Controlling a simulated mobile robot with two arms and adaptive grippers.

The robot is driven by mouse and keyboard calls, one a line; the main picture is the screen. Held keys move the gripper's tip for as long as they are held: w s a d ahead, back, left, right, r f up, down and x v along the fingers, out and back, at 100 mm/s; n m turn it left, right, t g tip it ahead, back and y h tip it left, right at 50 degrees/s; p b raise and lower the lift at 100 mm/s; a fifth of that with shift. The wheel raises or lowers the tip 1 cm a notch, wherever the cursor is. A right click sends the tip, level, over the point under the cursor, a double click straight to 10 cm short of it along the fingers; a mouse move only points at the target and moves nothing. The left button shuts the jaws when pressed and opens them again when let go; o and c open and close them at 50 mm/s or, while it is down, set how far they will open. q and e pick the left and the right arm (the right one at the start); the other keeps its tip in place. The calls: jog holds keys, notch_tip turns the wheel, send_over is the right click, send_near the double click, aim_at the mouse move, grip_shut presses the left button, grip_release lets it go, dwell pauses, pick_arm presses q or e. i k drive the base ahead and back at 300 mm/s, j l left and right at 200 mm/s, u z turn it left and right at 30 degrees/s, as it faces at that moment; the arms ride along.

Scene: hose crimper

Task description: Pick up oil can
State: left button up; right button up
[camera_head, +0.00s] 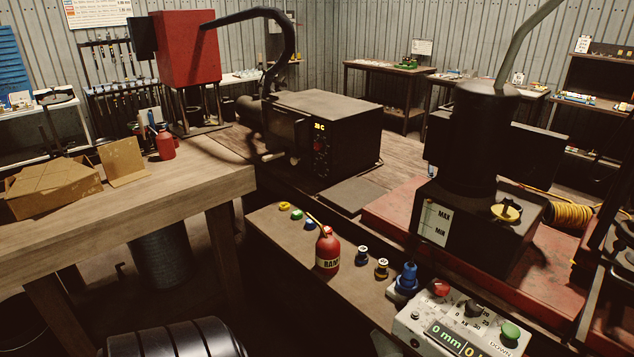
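A red oil can (328,251) with a thin yellowish spout and dark lettering stands upright on the low wooden bench (272,229) in the lower middle. Its spout tilts up to the left. Nothing touches the can from above, and no gripper is near it. Neither my left nor my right gripper shows in this view.
Small coloured fittings (284,206) lie left of the can, and dark fittings (381,268) stand right of it. A control box (462,322) is at lower right. A black machine (318,137) and a pump unit (470,225) stand behind. A wooden table (200,195) holds cardboard and a red bottle.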

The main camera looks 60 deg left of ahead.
aim_at(328, 248)
jog(key=u, duration=1.75)
jog(key=i+j+z, duration=0.1)
jog(key=j, duration=0.2)
jog(key=i+j, duration=0.15)
jog(key=j, duration=0.2)
jog(key=i+j+z, duration=0.15)
jog(key=j, duration=0.45)
jog(key=i+z, duration=0.05)
